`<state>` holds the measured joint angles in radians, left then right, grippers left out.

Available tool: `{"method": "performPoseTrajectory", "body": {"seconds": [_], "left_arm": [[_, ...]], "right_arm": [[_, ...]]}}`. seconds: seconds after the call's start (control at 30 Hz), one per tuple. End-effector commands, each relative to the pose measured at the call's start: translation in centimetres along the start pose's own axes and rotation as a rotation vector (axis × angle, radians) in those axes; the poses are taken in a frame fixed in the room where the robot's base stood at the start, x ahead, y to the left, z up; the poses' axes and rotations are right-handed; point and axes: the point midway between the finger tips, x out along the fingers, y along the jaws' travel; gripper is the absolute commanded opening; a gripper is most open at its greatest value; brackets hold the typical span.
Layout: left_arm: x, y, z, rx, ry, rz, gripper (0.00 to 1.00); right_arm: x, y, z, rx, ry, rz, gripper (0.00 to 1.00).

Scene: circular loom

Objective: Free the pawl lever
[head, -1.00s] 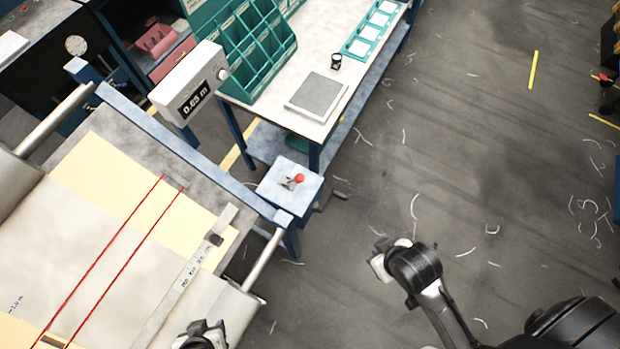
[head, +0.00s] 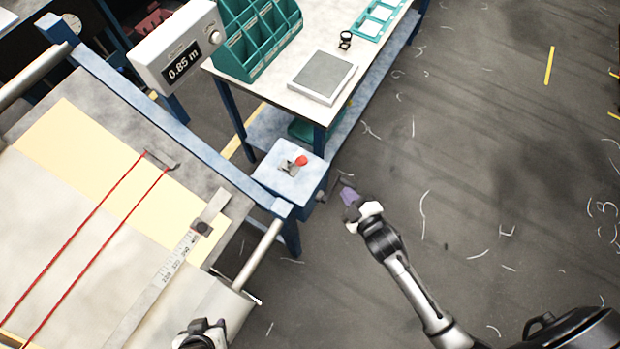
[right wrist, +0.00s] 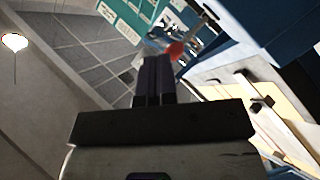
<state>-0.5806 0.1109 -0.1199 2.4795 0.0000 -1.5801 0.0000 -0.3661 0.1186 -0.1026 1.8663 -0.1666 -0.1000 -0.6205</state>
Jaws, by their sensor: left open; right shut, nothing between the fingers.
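The pawl lever is a short lever with a red knob (head: 301,160) on a pale blue box (head: 287,188) at the loom frame's corner. My right gripper (head: 350,197) is shut and empty, to the right of and below the box in the head view, apart from it. In the right wrist view, its closed fingers (right wrist: 153,75) point up, with the red knob (right wrist: 176,50) just beyond their tips. What holds the lever is too small to tell. My left gripper (head: 203,335) is at the bottom edge over the loom, partly cut off, open.
The loom bed (head: 60,230) with red threads and a ruler (head: 165,275) fills the left. A display box (head: 180,55) stands on its blue rail. A workbench (head: 270,80) with a teal rack is behind the lever box.

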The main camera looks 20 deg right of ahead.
Motion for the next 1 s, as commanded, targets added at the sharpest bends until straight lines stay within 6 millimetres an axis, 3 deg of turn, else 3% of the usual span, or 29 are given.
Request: {"method": "performPoseTrajectory", "body": {"seconds": [0.03, 0.1, 0.4, 0.63, 1.0], "left_arm": [[2.1, 0.1, 0.7, 0.0, 0.0, 0.0, 0.43], [3.4, 0.1, 1.1, 0.001, 0.0, -0.001, 0.43], [7.2, -0.1, 2.3, 0.009, -0.001, -0.007, 0.43], [8.2, -0.2, 2.7, 0.013, -0.001, -0.011, 0.43], [8.3, 0.0, 2.7, 0.009, 0.0, -0.007, 0.43]], "right_arm": [[1.1, -1.7, 1.3, -0.062, 0.067, 0.048, 0.0], [1.8, -2.6, 1.8, -0.151, 0.162, 0.12, 0.0], [2.2, -5.8, 2.9, -0.42, 0.459, 0.382, 0.0], [1.5, -6.9, 3.1, -0.499, 0.558, 0.487, 0.0], [1.3, -7.0, 3.1, -0.513, 0.576, 0.507, 0.0]]}}
